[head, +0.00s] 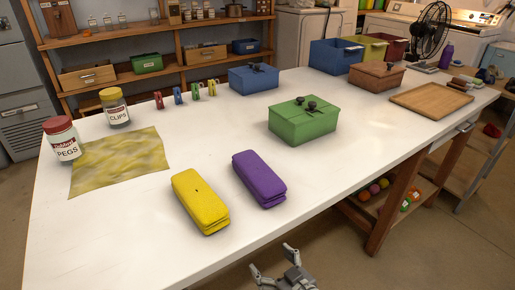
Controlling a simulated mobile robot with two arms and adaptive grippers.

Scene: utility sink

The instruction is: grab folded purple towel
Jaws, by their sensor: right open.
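The folded purple towel (259,179) lies flat on the white table near its front edge. A folded yellow towel (200,201) lies just to its left, with a narrow gap between them. My right gripper (273,258) is at the bottom of the head view, in front of the table edge and below the purple towel in the picture. Its fingers are spread apart with nothing between them. My left gripper is not in view.
A green box (303,121) stands behind and right of the purple towel. A yellow cloth (119,161) and two jars, pegs (66,148) and clips (118,118), are at left. Blue box (254,79), brown box (377,77) and wooden board (431,101) are farther back. Table at front right is clear.

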